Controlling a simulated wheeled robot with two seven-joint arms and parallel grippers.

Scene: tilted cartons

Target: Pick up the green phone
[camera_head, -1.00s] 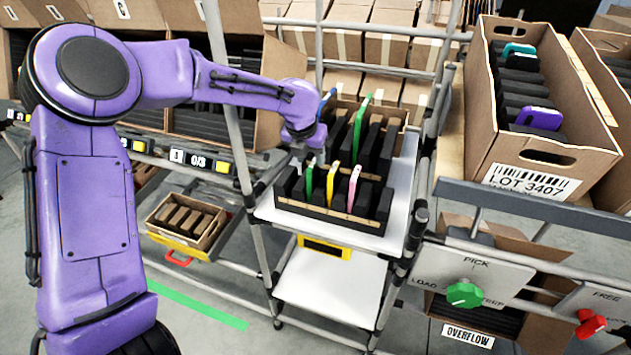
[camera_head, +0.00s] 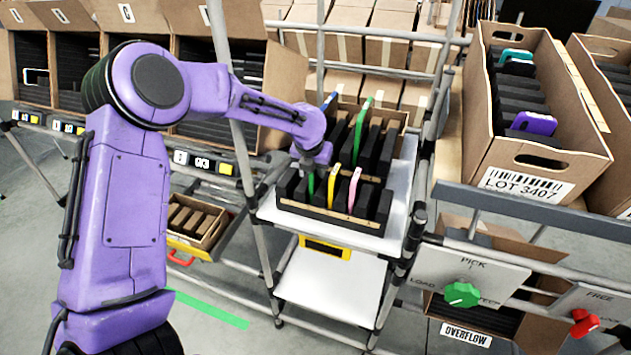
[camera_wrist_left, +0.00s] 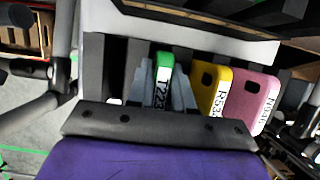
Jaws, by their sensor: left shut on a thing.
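A green phone (camera_head: 311,184) stands upright in a slot of the front black rack (camera_head: 325,216), left of a yellow phone (camera_head: 332,186) and a pink phone (camera_head: 354,188). My left gripper (camera_head: 312,168) points down over it, shut on it. The left wrist view shows the green phone (camera_wrist_left: 164,70), with a white label, between the grey fingers (camera_wrist_left: 163,92); the yellow phone (camera_wrist_left: 207,88) and pink phone (camera_wrist_left: 252,100) are beside it. Another green phone (camera_head: 362,122) stands in the back rack. My right gripper is not in view.
The racks sit on a white shelf (camera_head: 385,242) between grey frame posts. Black dividers flank the phones closely. A large carton (camera_head: 545,165) marked LOT 3407 stands at right, holding teal and purple phones. A blue phone (camera_head: 329,101) is in the back rack.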

